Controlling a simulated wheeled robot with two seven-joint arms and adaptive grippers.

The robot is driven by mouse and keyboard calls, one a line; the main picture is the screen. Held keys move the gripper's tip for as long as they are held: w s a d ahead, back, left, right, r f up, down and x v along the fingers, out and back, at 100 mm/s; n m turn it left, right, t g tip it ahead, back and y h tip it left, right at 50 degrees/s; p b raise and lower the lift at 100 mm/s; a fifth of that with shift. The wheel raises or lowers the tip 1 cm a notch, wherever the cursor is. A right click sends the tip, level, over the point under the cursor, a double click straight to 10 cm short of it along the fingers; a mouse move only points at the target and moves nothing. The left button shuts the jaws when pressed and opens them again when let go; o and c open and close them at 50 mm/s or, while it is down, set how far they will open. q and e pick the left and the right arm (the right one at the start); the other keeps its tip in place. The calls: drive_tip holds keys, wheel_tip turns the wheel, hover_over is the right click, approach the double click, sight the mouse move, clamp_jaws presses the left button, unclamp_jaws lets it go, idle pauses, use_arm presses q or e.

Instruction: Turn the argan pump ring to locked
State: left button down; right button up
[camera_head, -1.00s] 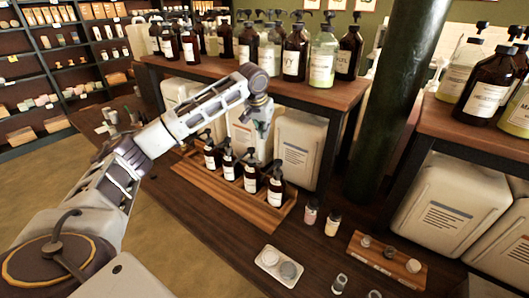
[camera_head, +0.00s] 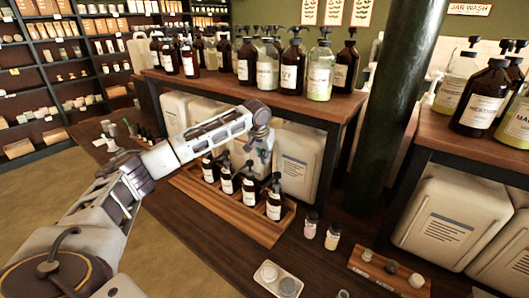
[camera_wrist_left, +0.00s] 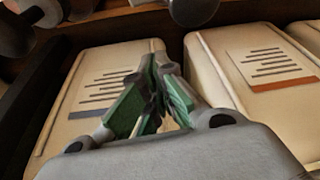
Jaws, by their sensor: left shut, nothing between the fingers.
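Several dark brown pump bottles (camera_head: 273,203) with black pump heads and white labels stand in a row in a wooden tray. Their labels are too small to read, so I cannot tell which is argan or how its ring is turned. My left gripper (camera_head: 262,150) hangs behind and above the row, in front of the pale canisters, clear of the pump heads as far as I can see. In the left wrist view its green-padded fingers (camera_wrist_left: 152,92) are together and empty. My right gripper is not in view.
A wooden shelf (camera_head: 330,108) with more pump bottles (camera_head: 293,66) overhangs the canisters (camera_head: 298,160). A dark green column (camera_head: 385,110) stands to the right. Small jars (camera_head: 332,236), a pale dish (camera_head: 262,274) and a small wooden rack (camera_head: 360,262) lie at the front right.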

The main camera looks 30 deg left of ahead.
sight(256, 174)
use_arm(q)
drive_tip(key=shift+s+d+f, duration=0.1)
drive_tip(key=shift+s+f, duration=0.45)
drive_tip(key=shift+s, duration=0.25)
drive_tip(key=shift+s+d+f, duration=0.1)
drive_tip(key=shift+s+f, duration=0.4)
drive_tip(key=shift+s, duration=0.3)
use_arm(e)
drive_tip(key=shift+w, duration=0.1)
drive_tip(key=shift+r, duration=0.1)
use_arm(q)
drive_tip(key=shift+s+d+m+p, duration=0.1)
drive_tip(key=shift+m+p, duration=0.3)
drive_tip(key=shift+p, duration=0.45)
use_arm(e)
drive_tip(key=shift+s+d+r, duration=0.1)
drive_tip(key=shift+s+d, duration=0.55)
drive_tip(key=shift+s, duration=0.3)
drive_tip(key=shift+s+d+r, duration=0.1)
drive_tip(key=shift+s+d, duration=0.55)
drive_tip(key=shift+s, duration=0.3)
